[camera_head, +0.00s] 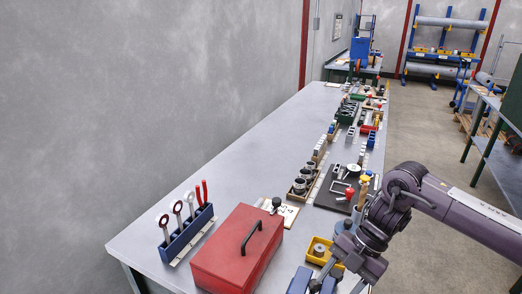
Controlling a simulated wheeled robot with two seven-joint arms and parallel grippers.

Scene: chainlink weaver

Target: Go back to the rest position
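My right arm comes in from the right edge, bent at a joint above the near end of the long grey workbench (240,165). My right gripper (340,279) points down at the bottom edge of the view, over the bench's near right side. Its fingertips are partly cut off by the frame, so I cannot tell how far apart they are or whether anything is between them. It is close to a yellow bin (319,250) and a blue item (300,281). My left arm and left gripper are not in view.
A red toolbox (238,247) with a black handle stands at the near end. A blue rack (189,235) with several tools is left of it. A black tray (333,188) and several small parts line the bench's right side. A grey wall is left; open floor (425,130) is right.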

